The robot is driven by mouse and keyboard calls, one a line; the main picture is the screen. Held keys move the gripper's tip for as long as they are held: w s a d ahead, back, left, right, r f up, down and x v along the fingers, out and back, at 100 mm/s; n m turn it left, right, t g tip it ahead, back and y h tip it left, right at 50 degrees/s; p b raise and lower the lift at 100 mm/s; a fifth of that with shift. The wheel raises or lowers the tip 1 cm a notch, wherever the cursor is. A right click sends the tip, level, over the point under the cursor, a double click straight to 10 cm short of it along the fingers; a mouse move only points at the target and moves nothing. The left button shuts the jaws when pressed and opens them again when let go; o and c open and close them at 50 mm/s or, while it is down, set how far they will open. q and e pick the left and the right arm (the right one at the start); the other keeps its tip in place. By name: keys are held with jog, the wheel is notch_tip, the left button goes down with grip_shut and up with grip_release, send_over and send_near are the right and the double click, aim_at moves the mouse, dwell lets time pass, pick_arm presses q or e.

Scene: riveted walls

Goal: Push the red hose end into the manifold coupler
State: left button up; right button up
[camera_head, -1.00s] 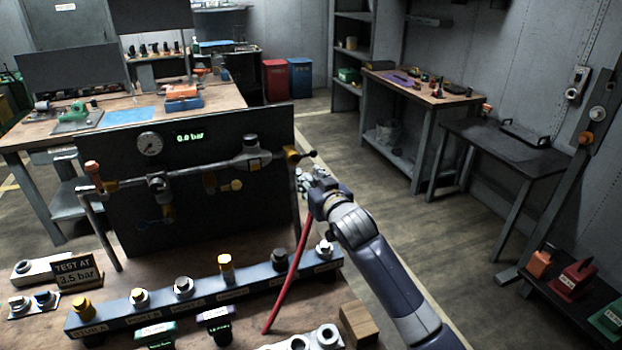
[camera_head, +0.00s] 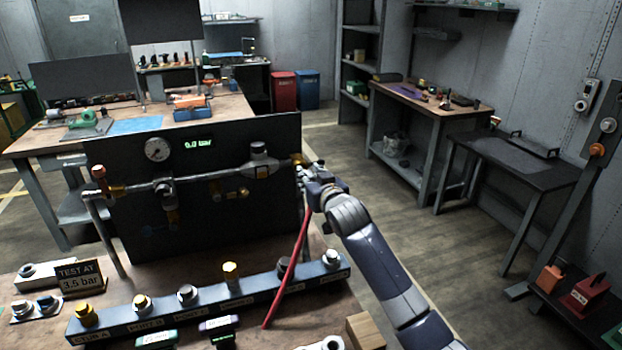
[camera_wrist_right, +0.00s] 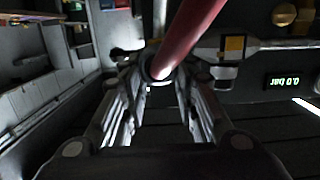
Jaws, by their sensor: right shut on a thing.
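The red hose (camera_head: 289,270) hangs from my right gripper (camera_head: 308,180) and runs down past the labelled rail to the bench. In the right wrist view the red hose (camera_wrist_right: 188,38) comes up between the two fingers of the right gripper (camera_wrist_right: 160,82), which are shut on its end. The manifold (camera_head: 205,177) is a pipe run across a dark panel, with a brass fitting (camera_head: 298,160) at its right end. My right gripper is beside and just below this fitting. Whether the hose end touches the coupler is hidden. My left gripper is not in view.
The dark panel (camera_head: 120,225) carries a round gauge (camera_head: 157,149) and a 0.0 bar display (camera_head: 199,143). A rail of capped ports (camera_head: 205,305) lies along the bench front. A sign (camera_head: 79,277) reads "TEST AT 3.5 bar". Open floor (camera_head: 430,250) lies to the right.

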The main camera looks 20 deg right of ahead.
jog(key=shift+r+p, duration=0.1)
jog(key=shift+p, duration=0.4)
dwell(0.8)
jog(key=shift+w, duration=0.15)
jog(key=shift+w+b, duration=0.75)
jog(key=shift+w, duration=0.75)
jog(key=o, duration=1.1)
jog(key=shift+w, duration=0.15)
jog(key=shift+o, duration=0.4)
jog(key=o, duration=0.3)
jog(key=shift+o, duration=0.2)
